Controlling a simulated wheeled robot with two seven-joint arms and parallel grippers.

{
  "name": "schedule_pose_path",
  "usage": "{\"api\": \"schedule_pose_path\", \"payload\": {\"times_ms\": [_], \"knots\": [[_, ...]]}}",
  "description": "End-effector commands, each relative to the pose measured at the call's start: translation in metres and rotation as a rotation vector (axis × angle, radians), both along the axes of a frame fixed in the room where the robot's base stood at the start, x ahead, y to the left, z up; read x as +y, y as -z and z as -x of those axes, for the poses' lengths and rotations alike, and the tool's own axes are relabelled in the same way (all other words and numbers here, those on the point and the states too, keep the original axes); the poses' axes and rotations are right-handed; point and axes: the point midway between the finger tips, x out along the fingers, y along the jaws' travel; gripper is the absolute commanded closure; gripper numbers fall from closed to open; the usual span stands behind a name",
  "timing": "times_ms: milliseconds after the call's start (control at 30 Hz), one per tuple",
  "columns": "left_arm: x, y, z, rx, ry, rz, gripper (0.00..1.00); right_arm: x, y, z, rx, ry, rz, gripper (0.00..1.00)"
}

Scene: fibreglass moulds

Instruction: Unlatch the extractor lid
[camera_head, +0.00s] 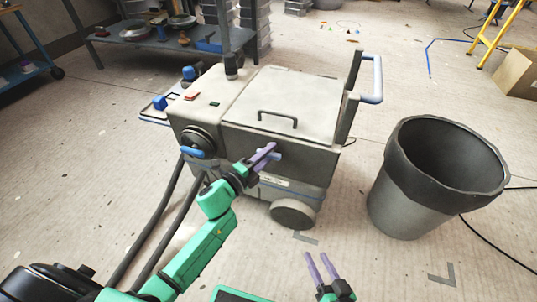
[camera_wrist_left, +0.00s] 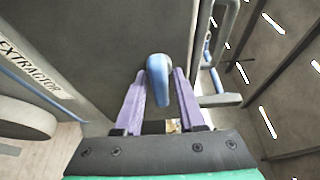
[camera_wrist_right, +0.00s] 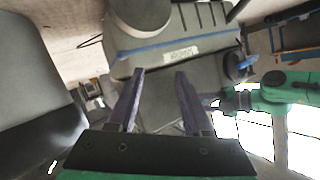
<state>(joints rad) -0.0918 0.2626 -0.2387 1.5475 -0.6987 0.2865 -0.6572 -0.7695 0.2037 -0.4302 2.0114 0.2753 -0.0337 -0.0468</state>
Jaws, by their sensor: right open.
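The extractor (camera_head: 230,130) is a beige wheeled box. Its lid (camera_head: 285,105) lies closed on top, with a dark bar handle. A blue latch (camera_wrist_left: 159,78) sits on the side wall below the lid. My left gripper (camera_head: 270,151) is at that wall; in the left wrist view its purple fingers (camera_wrist_left: 162,80) stand open on either side of the latch. The fingers partly hide the latch in the head view. My right gripper (camera_head: 317,257) is open and empty, low in front of the extractor; it also shows in the right wrist view (camera_wrist_right: 160,75).
A grey bin (camera_head: 410,205) with a black rim stands right of the extractor. The extractor's push handle (camera_head: 372,80) rises at its right end. Dark hoses (camera_head: 155,215) run down at the left. A shelf (camera_head: 160,45) stands behind. Floor between the bin and extractor is clear.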

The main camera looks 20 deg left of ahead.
Motion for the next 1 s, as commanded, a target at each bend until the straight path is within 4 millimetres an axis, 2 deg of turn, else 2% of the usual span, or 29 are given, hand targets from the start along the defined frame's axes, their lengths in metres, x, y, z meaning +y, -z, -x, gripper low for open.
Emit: {"api": "schedule_pose_path", "payload": {"times_ms": [33,67,467,833,900,1000], "knots": [[0.000,0.000,0.000,0.000,0.000,0.000,0.90,0.000,0.000,0.000,-0.001,0.000,0.000,0.50],[0.000,0.000,0.000,0.000,0.000,0.000,1.00,0.000,0.000,0.000,-0.001,0.000,0.000,0.50],[0.000,0.001,0.001,0.003,0.000,0.045,1.00,0.000,0.001,-0.001,-0.004,0.002,-0.002,0.50],[0.000,0.002,0.001,0.020,-0.001,0.288,1.00,-0.002,0.011,0.000,-0.014,0.011,-0.007,0.50],[0.000,0.002,0.001,0.024,-0.001,0.352,1.00,-0.002,-0.008,-0.021,-0.085,0.021,-0.015,0.50],[0.000,0.002,0.001,0.029,0.000,0.447,1.00,-0.003,-0.025,-0.036,-0.139,0.031,-0.023,0.50]]}}
